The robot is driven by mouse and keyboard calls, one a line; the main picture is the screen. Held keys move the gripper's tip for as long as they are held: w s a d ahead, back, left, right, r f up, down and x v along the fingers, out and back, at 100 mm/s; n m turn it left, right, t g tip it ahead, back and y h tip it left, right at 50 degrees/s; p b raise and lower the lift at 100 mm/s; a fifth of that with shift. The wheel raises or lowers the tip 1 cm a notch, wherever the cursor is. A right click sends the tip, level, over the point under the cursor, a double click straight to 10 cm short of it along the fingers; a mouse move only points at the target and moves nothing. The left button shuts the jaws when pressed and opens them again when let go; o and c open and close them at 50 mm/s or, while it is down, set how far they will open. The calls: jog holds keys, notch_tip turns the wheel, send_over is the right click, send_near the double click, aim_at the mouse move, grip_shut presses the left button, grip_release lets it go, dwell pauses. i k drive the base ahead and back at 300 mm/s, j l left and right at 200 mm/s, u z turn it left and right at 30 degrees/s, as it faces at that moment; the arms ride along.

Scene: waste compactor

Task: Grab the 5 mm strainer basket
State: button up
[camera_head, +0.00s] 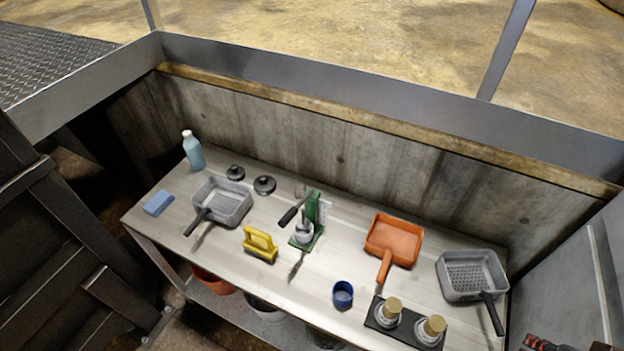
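Three square pans with handles lie on the metal table. A grey basket (472,276) at the right end shows a clear grid of holes in its floor, and its dark handle points toward the front right. Another grey basket (222,203) stands at the left, with a finer-looking floor and a handle toward the front left. An orange pan (393,240) stands between them, right of the middle. I cannot read any size mark or measure the holes. Dark parts with red at the bottom right edge may be my gripper (572,346); they are mostly cut off, apart from the baskets.
Around the baskets on the table (330,268) are a bottle (193,152), blue sponge (158,202), yellow holder (260,244), green stand (311,222), blue cup (343,295) and a dark tray (404,324) with two brass-topped pieces. A concrete wall (330,155) rises behind; a grey panel (580,285) stands right.

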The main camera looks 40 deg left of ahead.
aim_at(224, 202)
jog(key=u, duration=2.3)
jog(key=i+j, duration=0.3)
jog(key=i+j+z, duration=0.5)
jog(key=z, duration=0.2)
jog(key=j+z, duration=0.1)
jog(key=z, duration=0.95)
